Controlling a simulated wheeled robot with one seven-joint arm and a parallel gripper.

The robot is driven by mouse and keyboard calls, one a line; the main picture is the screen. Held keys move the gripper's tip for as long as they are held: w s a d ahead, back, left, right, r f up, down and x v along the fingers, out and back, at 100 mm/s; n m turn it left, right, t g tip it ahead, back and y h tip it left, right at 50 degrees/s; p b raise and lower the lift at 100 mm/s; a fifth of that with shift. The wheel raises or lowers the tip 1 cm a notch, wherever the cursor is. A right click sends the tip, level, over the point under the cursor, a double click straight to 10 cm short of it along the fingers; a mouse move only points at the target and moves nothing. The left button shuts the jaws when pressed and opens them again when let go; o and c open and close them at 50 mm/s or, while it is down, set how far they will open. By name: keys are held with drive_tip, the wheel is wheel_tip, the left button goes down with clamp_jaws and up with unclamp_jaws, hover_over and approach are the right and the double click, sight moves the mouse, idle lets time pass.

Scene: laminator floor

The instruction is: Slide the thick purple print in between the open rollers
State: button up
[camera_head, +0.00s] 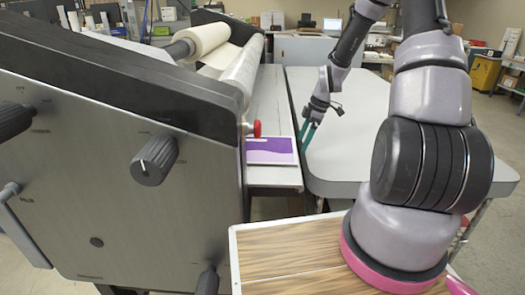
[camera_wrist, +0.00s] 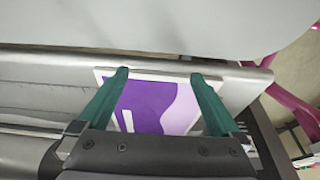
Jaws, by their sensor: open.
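The purple print (camera_head: 270,150), a flat panel with a white border and a lighter lilac wave, lies on the laminator's metal feed table (camera_head: 268,177) near its front end. It also shows in the wrist view (camera_wrist: 150,108), between and beyond my two green fingers. My gripper (camera_head: 308,140) is open and stands just right of the print in the head view; in the wrist view (camera_wrist: 158,75) its fingertips reach the print's far edge. I cannot tell whether they touch it. The laminator rollers (camera_head: 243,70) are above and left of the print; the gap between them is hidden by the side panel.
The laminator's big grey side panel (camera_head: 110,170) with black knobs fills the left. A red knob (camera_head: 257,129) sticks out close above the print. A light grey table (camera_head: 345,140) stands right of the feed table, across a narrow gap.

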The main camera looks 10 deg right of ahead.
sight(285, 149)
drive_tip(key=shift+f, duration=0.95)
drive_tip(key=shift+w+a, duration=0.25)
drive_tip(key=shift+a, duration=0.95)
drive_tip(key=shift+w+a, duration=0.2)
drive_tip(key=shift+a, duration=0.95)
drive_tip(key=shift+w+a, duration=0.25)
drive_tip(key=shift+a, duration=0.95)
idle(1.5)
drive_tip(key=shift+s+d, duration=0.15)
drive_tip(key=shift+d, duration=0.5)
idle(0.4)
drive_tip(key=shift+v, duration=3.15)
